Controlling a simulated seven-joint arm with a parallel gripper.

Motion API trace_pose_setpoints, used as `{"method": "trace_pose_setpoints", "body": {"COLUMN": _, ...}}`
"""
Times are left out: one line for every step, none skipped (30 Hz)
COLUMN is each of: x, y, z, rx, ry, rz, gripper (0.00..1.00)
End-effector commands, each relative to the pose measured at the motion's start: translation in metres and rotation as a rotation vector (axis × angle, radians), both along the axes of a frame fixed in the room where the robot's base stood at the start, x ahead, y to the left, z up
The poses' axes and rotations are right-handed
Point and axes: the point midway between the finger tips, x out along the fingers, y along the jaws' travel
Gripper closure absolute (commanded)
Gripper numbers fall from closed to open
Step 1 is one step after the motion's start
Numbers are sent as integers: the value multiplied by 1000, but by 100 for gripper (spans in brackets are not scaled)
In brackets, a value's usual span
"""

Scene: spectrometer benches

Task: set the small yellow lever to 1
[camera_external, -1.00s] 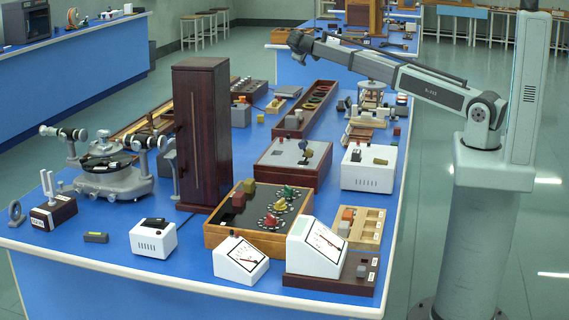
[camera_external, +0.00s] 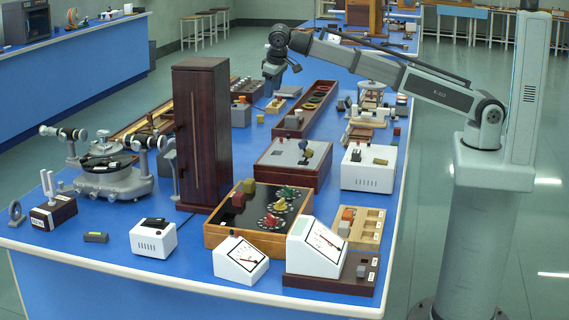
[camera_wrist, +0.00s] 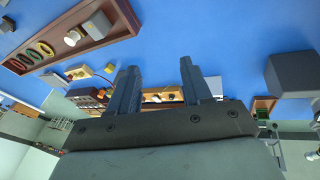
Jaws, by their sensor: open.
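A wooden box with a black top (camera_external: 222,218) stands near the front middle of the bench in the external view. On it are small yellow (camera_external: 281,205), green (camera_external: 289,191) and red (camera_external: 271,221) pointed handles over round dials. I take the yellow one as the lever; its setting is too small to read. My gripper (camera_external: 274,82) hangs in the air far behind this box, above the back part of the bench. In the wrist view my gripper (camera_wrist: 160,82) has its two dark fingers apart with nothing between them. The yellow lever is not recognisable there.
A tall dark wooden cabinet (camera_external: 202,135) stands left of the box. White meters (camera_external: 240,262) (camera_external: 316,245) stand in front of it, and a grey-topped box (camera_external: 290,158) behind. A long tray with rings (camera_external: 305,108) also shows in the wrist view (camera_wrist: 85,32).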

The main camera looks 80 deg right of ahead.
Motion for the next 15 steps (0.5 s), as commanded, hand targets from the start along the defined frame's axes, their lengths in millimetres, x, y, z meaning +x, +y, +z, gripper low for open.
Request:
{"method": "trace_pose_setpoints", "body": {"x": -15, "y": 30, "z": 2, "rx": 30, "ry": 12, "rz": 22, "gripper": 51}}
{"method": "trace_pose_setpoints", "body": {"x": -23, "y": 46, "z": 3, "rx": 49, "ry": 22, "rz": 32, "gripper": 51}}
{"method": "trace_pose_setpoints", "body": {"x": -33, "y": 66, "z": 4, "rx": 71, "ry": 34, "rz": 44, "gripper": 51}}
{"method": "trace_pose_setpoints", "body": {"x": -42, "y": 81, "z": 5, "rx": 89, "ry": 45, "rz": 55, "gripper": 51}}
{"method": "trace_pose_setpoints", "body": {"x": -51, "y": 96, "z": 7, "rx": 106, "ry": 55, "rz": 66, "gripper": 51}}
{"method": "trace_pose_setpoints", "body": {"x": -63, "y": 115, "z": 9, "rx": 127, "ry": 70, "rz": 78, "gripper": 51}}
{"method": "trace_pose_setpoints", "body": {"x": -73, "y": 130, "z": 10, "rx": 142, "ry": 82, "rz": 91, "gripper": 51}}
{"method": "trace_pose_setpoints", "body": {"x": -83, "y": 143, "z": 12, "rx": 158, "ry": 94, "rz": 100, "gripper": 51}}
{"method": "trace_pose_setpoints", "body": {"x": -96, "y": 160, "z": 13, "rx": 175, "ry": 111, "rz": 114, "gripper": 51}}
{"method": "trace_pose_setpoints", "body": {"x": -105, "y": 172, "z": 15, "rx": 189, "ry": 124, "rz": 125, "gripper": 51}}
{"method": "trace_pose_setpoints", "body": {"x": -114, "y": 183, "z": 16, "rx": 200, "ry": 136, "rz": 133, "gripper": 51}}
{"method": "trace_pose_setpoints", "body": {"x": -127, "y": 197, "z": 18, "rx": 214, "ry": 152, "rz": 146, "gripper": 51}}
{"method": "trace_pose_setpoints", "body": {"x": -135, "y": 206, "z": 20, "rx": 225, "ry": 162, "rz": 154, "gripper": 51}}
{"method": "trace_pose_setpoints", "body": {"x": -143, "y": 214, "z": 21, "rx": 234, "ry": 172, "rz": 162, "gripper": 51}}
{"method": "trace_pose_setpoints", "body": {"x": -152, "y": 224, "z": 23, "rx": 243, "ry": 185, "rz": 172, "gripper": 51}}
